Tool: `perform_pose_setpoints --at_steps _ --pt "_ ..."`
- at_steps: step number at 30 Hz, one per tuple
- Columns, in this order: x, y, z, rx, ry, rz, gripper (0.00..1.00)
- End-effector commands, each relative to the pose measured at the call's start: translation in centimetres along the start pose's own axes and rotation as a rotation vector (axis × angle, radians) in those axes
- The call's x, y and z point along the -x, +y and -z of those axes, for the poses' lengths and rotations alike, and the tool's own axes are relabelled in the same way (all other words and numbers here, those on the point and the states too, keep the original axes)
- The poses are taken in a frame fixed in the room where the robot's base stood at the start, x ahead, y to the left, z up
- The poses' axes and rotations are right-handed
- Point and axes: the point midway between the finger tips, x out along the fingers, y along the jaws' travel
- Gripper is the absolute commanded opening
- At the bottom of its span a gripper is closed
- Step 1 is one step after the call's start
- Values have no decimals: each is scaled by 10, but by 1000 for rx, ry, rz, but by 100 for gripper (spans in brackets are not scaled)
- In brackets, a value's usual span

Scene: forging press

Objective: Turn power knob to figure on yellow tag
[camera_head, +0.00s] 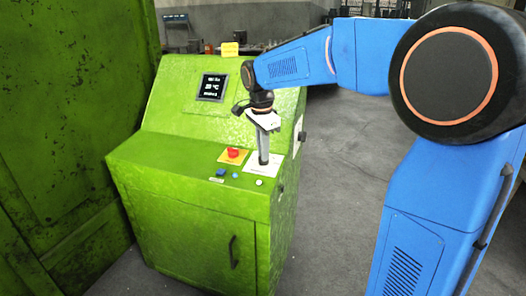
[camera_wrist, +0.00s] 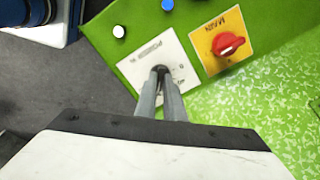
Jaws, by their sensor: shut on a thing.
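A dark display (camera_head: 212,87) with white text is on the console's upright face.
A red MAIN switch (camera_wrist: 228,43) on a yellow plate sits beside the dial; it also shows in the head view (camera_head: 233,153). A blue button (camera_wrist: 167,5) and a white button (camera_wrist: 119,31) are close by. A large green panel (camera_head: 65,110) stands at left.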

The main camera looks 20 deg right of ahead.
Motion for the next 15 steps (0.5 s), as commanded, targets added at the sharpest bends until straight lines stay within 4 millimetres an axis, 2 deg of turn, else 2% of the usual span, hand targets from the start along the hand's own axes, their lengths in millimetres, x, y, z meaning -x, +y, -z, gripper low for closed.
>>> perform_pose_setpoints --at_steps 4,6,7,15 --pt "1 0 0 0 1 2 0" --pt "1 0 0 1 1 2 23" --pt "1 0 0 1 1 2 27" --pt "0 0 0 1 0 1 27"
